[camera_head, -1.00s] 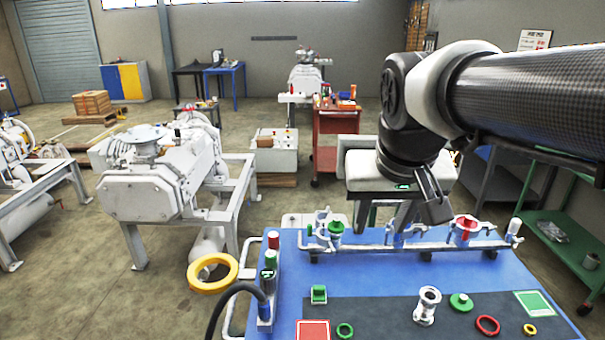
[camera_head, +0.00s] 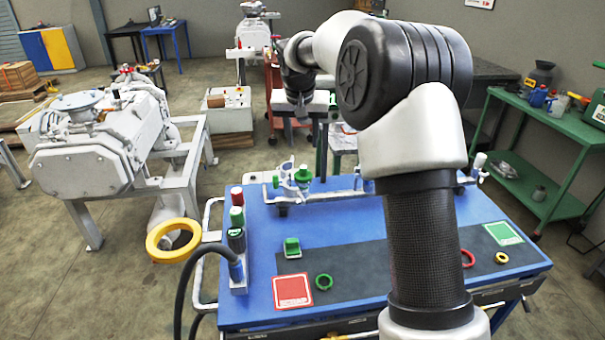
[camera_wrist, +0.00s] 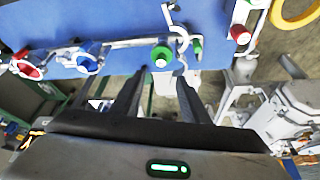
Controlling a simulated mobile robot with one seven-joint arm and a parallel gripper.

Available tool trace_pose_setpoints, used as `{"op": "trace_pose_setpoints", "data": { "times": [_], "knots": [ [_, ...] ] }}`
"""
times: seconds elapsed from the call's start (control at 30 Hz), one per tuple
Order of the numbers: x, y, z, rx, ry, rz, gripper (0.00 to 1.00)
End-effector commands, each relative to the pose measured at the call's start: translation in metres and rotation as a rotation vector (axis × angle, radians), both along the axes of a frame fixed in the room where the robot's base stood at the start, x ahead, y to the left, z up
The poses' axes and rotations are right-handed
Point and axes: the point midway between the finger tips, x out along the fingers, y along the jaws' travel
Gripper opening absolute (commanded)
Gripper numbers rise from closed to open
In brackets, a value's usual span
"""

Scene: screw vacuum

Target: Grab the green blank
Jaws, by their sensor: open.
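A round green piece (camera_head: 302,174) sits upright at a clamp on the rail along the table's far edge. In the wrist view this green piece (camera_wrist: 162,54) shows just beyond my fingertips, beside an open metal clamp. I cannot tell for sure that it is the green blank. My gripper (camera_wrist: 163,72) is open and empty, its fingers apart and pointing toward the green piece without visibly holding it.
A smaller green part (camera_head: 276,181) is just left on the rail. On the blue table (camera_head: 340,215) are a green block (camera_head: 292,248), a green ring (camera_head: 323,282), a red-marked square (camera_head: 292,291) and a green-marked square (camera_head: 503,233). My arm hides the mat's middle.

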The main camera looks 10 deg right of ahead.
Motion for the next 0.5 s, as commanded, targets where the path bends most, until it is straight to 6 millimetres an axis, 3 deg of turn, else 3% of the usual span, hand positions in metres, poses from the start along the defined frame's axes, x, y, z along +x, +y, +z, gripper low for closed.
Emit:
{"op": "trace_pose_setpoints", "data": {
  "times": [0.23, 0.5],
  "knots": [
    [0.019, -0.005, -0.050, 0.000, 0.003, 0.001, 0.42],
    [0.028, -0.007, -0.069, 0.000, 0.000, 0.000, 0.42]
  ]
}}
